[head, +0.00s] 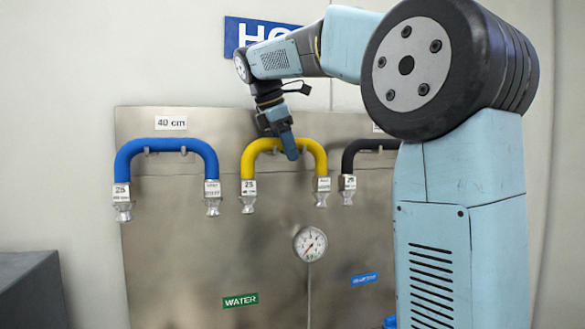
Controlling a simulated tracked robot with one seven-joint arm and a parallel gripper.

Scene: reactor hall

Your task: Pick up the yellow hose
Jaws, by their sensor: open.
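The yellow hose (318,152) hangs as an upside-down U on the metal panel, with tagged metal couplings at both lower ends. My gripper (285,150) is at the top of its arch, in front of it, and covers part of the top stretch. The jaws are open. From this view I cannot tell whether the hose lies between the fingers or behind them. The hose still hangs against the panel.
A blue hose (167,145) hangs to the left, and a black hose (352,158), partly hidden by my arm, hangs to the right. A pressure gauge (310,244) sits below on the metal panel (190,270). A dark box (30,290) stands at lower left.

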